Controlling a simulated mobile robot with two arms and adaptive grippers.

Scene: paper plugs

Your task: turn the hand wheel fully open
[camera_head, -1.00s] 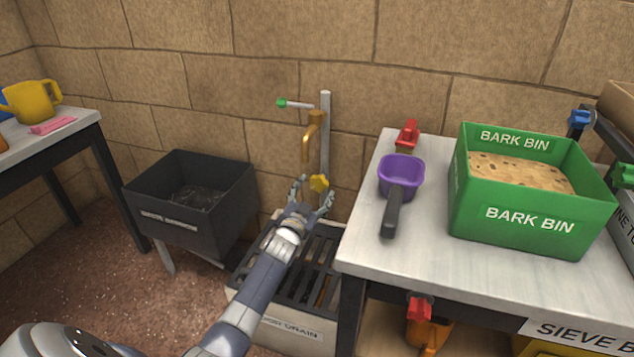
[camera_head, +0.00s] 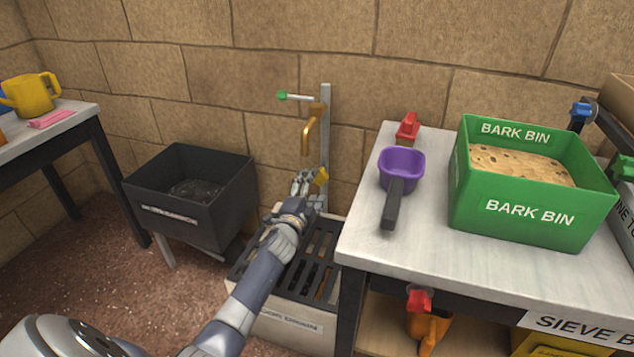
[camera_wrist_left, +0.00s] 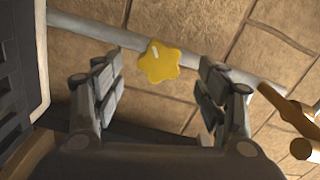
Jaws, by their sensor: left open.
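The hand wheel (camera_head: 321,177) is a small yellow lobed knob on the upright grey pipe (camera_head: 325,130), below the brass tap spout (camera_head: 308,133). In the left wrist view the yellow wheel (camera_wrist_left: 159,61) shows whole, with a pale mark near its top, ahead of the gap between my fingers. My left gripper (camera_head: 309,184) is at the wheel in the head view and partly overlaps it. In the wrist view its two fingers (camera_wrist_left: 160,90) stand wide apart, open and empty, one on each side of the wheel without visible contact. My right gripper is not in view.
A slatted drain box (camera_head: 290,325) stands under the tap. A dark barrow (camera_head: 215,215) is to the left. The table (camera_head: 365,240) at right holds a purple scoop (camera_head: 402,165) and a green bark bin (camera_head: 530,215). A green-tipped lever (camera_head: 283,96) sits above the spout.

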